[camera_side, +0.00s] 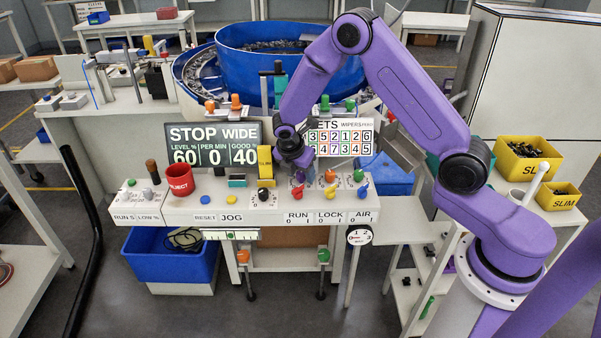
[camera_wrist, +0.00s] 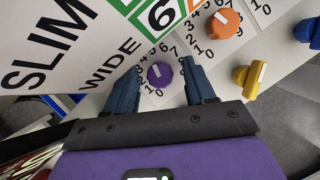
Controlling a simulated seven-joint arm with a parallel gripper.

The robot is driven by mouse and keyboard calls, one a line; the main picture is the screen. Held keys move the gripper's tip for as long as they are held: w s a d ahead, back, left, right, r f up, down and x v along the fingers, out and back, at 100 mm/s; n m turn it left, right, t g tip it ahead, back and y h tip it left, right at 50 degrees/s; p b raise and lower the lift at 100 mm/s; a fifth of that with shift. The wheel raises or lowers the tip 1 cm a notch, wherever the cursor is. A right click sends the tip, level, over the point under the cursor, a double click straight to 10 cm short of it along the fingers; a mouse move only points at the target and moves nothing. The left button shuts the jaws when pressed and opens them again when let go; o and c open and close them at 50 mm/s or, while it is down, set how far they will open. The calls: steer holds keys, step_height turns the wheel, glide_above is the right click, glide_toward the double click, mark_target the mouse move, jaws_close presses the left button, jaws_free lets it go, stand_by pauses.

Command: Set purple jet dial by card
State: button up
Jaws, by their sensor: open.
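The purple dial (camera_wrist: 159,75) is a round knob with a pale mark, set on a white numbered scale. It also shows small below my gripper in the side view (camera_side: 298,190). My gripper (camera_wrist: 161,67) is open, pointing down, with one blue finger on each side of the dial. I cannot tell whether either finger touches it. The card (camera_side: 342,138) stands behind the dials, headed JETS and WIPERS, with rows of coloured boxed digits. My arm covers its left part. In the wrist view the card's lower edge (camera_wrist: 115,62) shows SLIM, WIDE and a green-framed 6.
An orange dial (camera_wrist: 222,23) sits close right of the purple one. A yellow knob (camera_wrist: 249,79) and a blue knob (camera_wrist: 310,30) stand further right. The display (camera_side: 214,144) reads STOP WIDE, 60, 0, 40.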

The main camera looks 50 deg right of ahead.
steer(key=shift+d+f, duration=0.1)
steer(key=shift+f, duration=0.05)
jaws_close()
steer(key=shift+m+g, duration=0.3)
steer(key=shift+m, duration=0.5)
jaws_free()
